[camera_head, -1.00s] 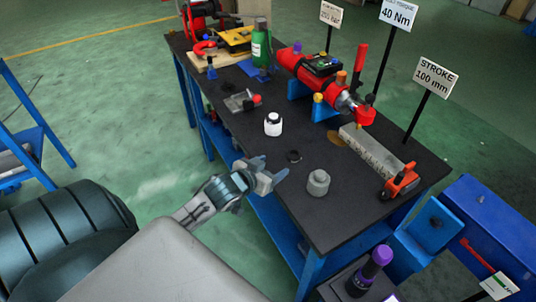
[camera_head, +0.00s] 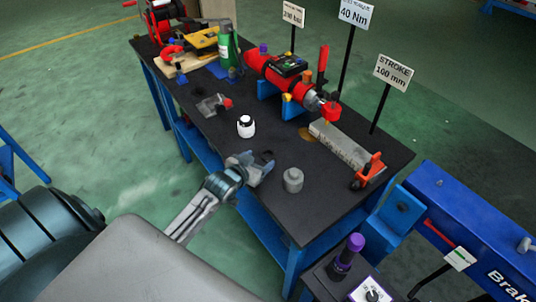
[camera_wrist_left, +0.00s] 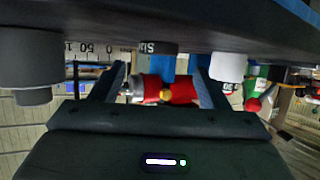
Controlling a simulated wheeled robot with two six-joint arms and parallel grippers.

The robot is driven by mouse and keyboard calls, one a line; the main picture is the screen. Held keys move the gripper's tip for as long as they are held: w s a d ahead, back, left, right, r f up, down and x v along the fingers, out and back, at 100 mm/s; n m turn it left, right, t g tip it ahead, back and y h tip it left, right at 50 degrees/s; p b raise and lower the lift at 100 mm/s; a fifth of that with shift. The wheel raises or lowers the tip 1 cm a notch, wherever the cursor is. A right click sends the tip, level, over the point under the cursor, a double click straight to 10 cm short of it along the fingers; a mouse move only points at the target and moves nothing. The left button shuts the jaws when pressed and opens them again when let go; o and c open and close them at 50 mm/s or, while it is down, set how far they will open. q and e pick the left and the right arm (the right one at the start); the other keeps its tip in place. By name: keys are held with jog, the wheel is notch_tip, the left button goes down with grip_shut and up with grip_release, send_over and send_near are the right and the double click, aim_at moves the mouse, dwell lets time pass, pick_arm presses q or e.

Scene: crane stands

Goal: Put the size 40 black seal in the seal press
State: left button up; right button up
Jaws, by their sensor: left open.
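The black seal is a small dark disc on the table, with part of a "SIZ" label showing in the left wrist view (camera_wrist_left: 157,47). In the head view it is a dark spot (camera_head: 267,155) at my left fingertips, partly hidden. My left gripper (camera_head: 262,167) is open and empty, low over the table's near edge. In the upside-down wrist view the seal lies between the lines of its two fingers (camera_wrist_left: 157,88), not gripped. I cannot tell which thing is the seal press. My right gripper is not in view.
A red cylinder tool (camera_head: 285,75), a scale block (camera_head: 345,146) and an orange-red clamp (camera_head: 368,170) lie farther back and right on the dark table (camera_head: 300,220).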

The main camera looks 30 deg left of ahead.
aim_at(271, 152)
pick_arm(q)
jog(key=p+x, duration=0.1)
jog(key=x, duration=0.4)
jog(key=shift+s+d+f, duration=0.1)
jog(key=shift+s, duration=0.1)
jog(key=shift+c, duration=0.4)
jog(key=c, duration=1)
jog(key=shift+c, duration=0.2)
